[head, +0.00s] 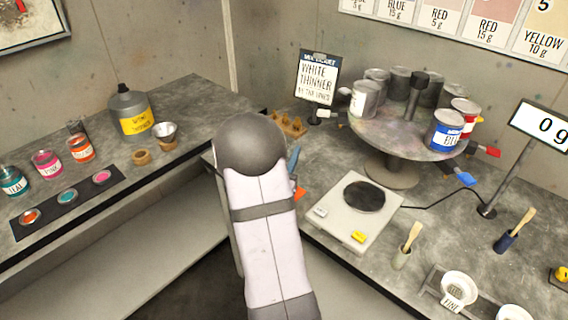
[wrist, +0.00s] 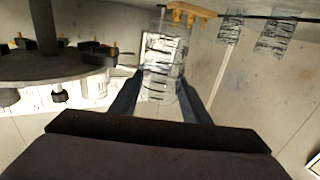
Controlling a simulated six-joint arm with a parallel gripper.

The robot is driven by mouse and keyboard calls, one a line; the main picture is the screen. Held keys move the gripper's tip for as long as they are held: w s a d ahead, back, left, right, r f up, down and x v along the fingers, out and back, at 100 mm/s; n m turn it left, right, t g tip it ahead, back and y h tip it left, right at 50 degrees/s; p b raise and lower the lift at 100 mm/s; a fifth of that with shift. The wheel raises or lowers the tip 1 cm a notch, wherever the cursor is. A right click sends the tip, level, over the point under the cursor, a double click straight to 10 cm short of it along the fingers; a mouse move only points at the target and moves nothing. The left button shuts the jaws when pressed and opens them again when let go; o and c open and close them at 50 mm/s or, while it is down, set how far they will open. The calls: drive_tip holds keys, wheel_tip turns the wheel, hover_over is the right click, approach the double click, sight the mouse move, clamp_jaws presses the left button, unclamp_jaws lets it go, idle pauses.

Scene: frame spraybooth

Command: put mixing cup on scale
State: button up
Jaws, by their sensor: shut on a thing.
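The mixing cup (wrist: 163,62) is a clear cup with dark graduation lines, seen in the wrist view. My gripper (wrist: 160,88) is shut on it, with one dark blue finger on each side. In the head view my arm hides the cup, and only a bit of a blue finger (head: 294,160) shows beside the arm. The scale (head: 335,222) is a pale flat box with a round black pan (head: 364,197), standing on the right bench. Its pan is bare. The display (head: 545,127) reads 0 g. My gripper is left of and behind the scale.
A round turntable (head: 400,135) with several cans stands behind the scale. A wooden rack (head: 288,124) lies behind my arm. Two similar marked clear shapes (wrist: 231,26) show in the wrist view.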

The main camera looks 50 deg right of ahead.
drive_tip(key=shift+r, duration=1.65)
drive_tip(key=shift+f, duration=0.1)
